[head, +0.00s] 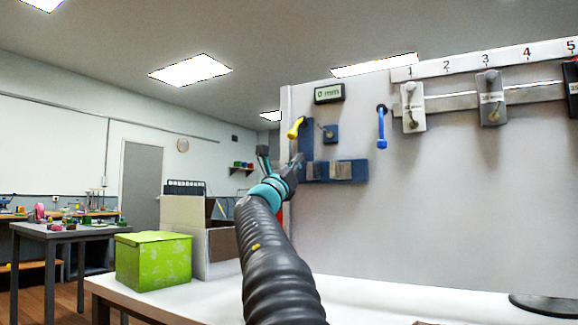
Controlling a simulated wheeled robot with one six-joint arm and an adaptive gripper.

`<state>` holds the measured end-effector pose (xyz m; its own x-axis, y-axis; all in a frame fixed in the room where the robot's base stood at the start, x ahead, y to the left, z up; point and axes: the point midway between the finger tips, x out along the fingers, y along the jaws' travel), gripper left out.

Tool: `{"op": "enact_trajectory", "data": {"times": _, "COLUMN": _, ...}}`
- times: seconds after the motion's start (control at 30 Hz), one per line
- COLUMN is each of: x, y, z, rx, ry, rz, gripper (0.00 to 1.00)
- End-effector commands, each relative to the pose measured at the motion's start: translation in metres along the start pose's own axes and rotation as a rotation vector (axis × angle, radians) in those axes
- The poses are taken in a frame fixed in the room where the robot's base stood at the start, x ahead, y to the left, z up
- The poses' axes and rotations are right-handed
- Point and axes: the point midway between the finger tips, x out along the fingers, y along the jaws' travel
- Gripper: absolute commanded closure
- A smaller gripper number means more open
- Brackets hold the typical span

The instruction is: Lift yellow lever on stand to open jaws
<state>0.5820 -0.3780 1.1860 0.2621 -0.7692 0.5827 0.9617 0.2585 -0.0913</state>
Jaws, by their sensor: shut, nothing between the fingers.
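The yellow lever (296,128) sticks out from the upper left of the blue stand (350,172), which is mounted on the white wall panel. Grey jaw blocks (333,171) sit along the stand's lower bar. My gripper (298,158) is shut and empty, just below the yellow lever and in front of the stand's left part. It looks apart from the lever, but the depth between them is hard to tell. My arm hides part of the stand's lower left.
A blue handle (381,128) hangs right of the stand. A small display (328,93) is above the stand. A green box (153,262) and a cardboard box (190,212) stand on the table at left.

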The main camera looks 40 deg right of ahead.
Motion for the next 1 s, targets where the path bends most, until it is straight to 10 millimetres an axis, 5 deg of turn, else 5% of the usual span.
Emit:
{"op": "enact_trajectory", "data": {"times": 0.13, "x": 0.029, "y": 0.0, "z": 0.001, "rx": -0.001, "ry": 0.0, "rz": -0.001, "gripper": 1.0}}
{"op": "enact_trajectory", "data": {"times": 0.43, "x": 0.013, "y": 0.0, "z": 0.034, "rx": 0.001, "ry": 0.001, "rz": 0.001, "gripper": 1.0}}
{"op": "enact_trajectory", "data": {"times": 1.0, "x": 0.013, "y": -0.004, "z": 0.039, "rx": -0.002, "ry": 0.01, "rz": -0.001, "gripper": 1.0}}
